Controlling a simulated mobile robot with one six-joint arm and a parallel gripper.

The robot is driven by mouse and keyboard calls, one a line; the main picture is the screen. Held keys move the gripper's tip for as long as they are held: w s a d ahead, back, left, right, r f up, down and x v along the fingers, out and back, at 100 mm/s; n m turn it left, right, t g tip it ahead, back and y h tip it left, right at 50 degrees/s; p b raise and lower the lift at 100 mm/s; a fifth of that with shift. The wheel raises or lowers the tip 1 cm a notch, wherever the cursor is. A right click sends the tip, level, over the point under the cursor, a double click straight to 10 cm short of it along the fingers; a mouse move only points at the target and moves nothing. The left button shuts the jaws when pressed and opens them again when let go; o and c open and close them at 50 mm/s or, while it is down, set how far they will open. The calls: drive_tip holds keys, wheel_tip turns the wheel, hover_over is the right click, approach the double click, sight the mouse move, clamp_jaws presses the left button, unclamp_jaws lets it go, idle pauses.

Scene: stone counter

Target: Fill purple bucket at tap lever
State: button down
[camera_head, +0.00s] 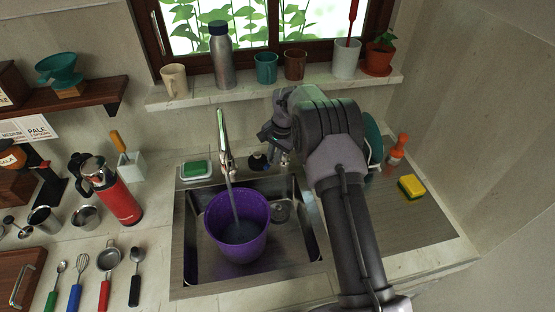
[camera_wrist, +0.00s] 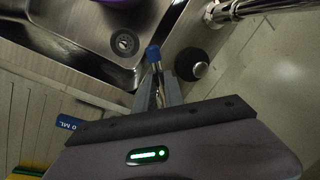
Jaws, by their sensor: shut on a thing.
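The purple bucket (camera_head: 237,240) stands upright in the steel sink under the tap (camera_head: 223,145). A stream of water runs from the spout into it, and water shows inside. Its edge also shows at the top of the wrist view (camera_wrist: 122,2). My gripper (camera_wrist: 160,82) is behind the sink, to the right of the tap, and is shut on a blue-tipped lever (camera_wrist: 152,54). In the head view my arm hides much of the lever and the fingers.
A black round knob (camera_head: 258,161) is close beside the lever. The sink (camera_head: 185,265) has free room around the bucket. A yellow sponge (camera_head: 411,187) and orange-topped bottle (camera_head: 398,147) are on the right. A red flask (camera_head: 121,200) and utensils are on the left.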

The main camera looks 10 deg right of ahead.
drive_tip(key=shift+w+a+m+t+h+b, duration=0.15)
drive_tip(key=shift+w+a+m+b, duration=0.35)
drive_tip(key=shift+m, duration=0.55)
drive_tip(key=shift+w+a+m+t+h+b, duration=0.1)
drive_tip(key=shift+w+a+m+h, duration=0.15)
drive_tip(key=shift+w+m, duration=0.6)
drive_tip(key=shift+w+a+m+t+h+b, duration=0.1)
drive_tip(key=shift+w+a+m+b, duration=0.25)
drive_tip(key=shift+m, duration=0.85)
drive_tip(key=shift+w+r, duration=0.1)
drive_tip(key=c, duration=1.4)
unclamp_jaws()
drive_tip(key=shift+c, duration=0.2)
drive_tip(key=a+p+v, duration=0.1)
drive_tip(key=p+v, duration=0.2)
drive_tip(key=v, duration=1.4)
drive_tip(key=shift+d+r, duration=0.2)
drive_tip(key=shift+d, duration=0.2)
